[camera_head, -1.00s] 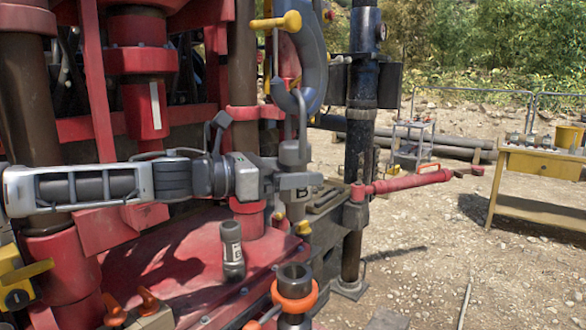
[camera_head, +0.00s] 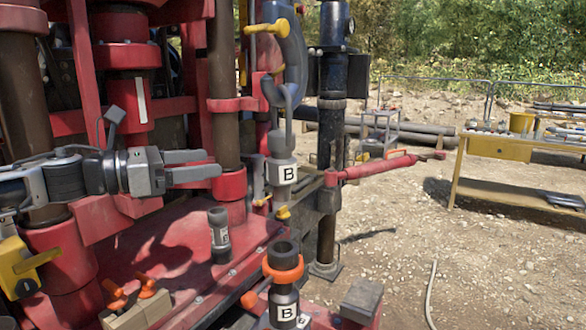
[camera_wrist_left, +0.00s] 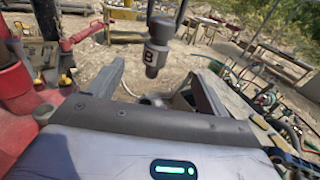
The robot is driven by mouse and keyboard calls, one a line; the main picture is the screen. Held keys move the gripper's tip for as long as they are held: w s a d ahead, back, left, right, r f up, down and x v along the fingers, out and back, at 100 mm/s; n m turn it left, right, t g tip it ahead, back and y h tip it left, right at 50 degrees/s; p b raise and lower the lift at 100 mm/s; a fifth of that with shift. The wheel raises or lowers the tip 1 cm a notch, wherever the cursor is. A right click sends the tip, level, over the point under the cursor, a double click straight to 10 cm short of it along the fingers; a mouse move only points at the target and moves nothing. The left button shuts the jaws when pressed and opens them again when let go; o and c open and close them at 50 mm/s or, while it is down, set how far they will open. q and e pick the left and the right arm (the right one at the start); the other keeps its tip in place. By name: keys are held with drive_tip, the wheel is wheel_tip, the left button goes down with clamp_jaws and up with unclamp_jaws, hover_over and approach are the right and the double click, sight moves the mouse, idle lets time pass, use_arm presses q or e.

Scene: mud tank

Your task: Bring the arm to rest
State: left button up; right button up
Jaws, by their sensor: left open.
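My left gripper (camera_head: 214,165) is in the left half of the head view, with its two fingers apart and nothing between them. To its right, a grey cylinder marked B (camera_head: 282,172) hangs upright below a grey hook (camera_head: 280,92), clear of the fingertips. In the left wrist view the same cylinder (camera_wrist_left: 157,50) shows beyond the open fingers (camera_wrist_left: 160,85). My left arm comes in level from the left edge, in front of the red rig. My right gripper is not in view.
The red rig (camera_head: 160,250) fills the left. A small grey cylinder (camera_head: 219,238) stands on its deck. Another B piece (camera_head: 284,305) with an orange ring stands at the front. A red bar (camera_head: 380,166) juts right. A yellow table (camera_head: 500,148) stands far right on open gravel.

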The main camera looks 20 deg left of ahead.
use_arm(q)
drive_tip(key=s+d+f+n+t+y, duration=0.15)
drive_tip(key=f+n+y, duration=0.35)
drive_tip(key=f+n, duration=0.75)
drive_tip(key=s+f+n+y, duration=0.2)
drive_tip(key=f+n+y, duration=0.3)
drive_tip(key=f+n, duration=0.7)
drive_tip(key=s+d+f+n+g, duration=0.4)
drive_tip(key=s+f+n, duration=0.1)
drive_tip(key=s+n, duration=0.15)
drive_tip(key=s+d+f+n+g+y, duration=0.1)
drive_tip(key=s+d+f+n+g, duration=0.3)
drive_tip(key=s, duration=0.4)
drive_tip(key=s+d+f+n+g, duration=0.3)
drive_tip(key=s+d+f+n, duration=0.15)
drive_tip(key=s+n, duration=0.3)
drive_tip(key=w+d+f+t+h, duration=0.2)
drive_tip(key=w+d+f+t, duration=0.3)
drive_tip(key=f+t, duration=0.1)
drive_tip(key=shift+w+f+m+t+h, duration=0.35)
drive_tip(key=shift+f+m, duration=0.1)
drive_tip(key=shift+f, duration=0.25)
drive_tip(key=shift+a, duration=0.1)
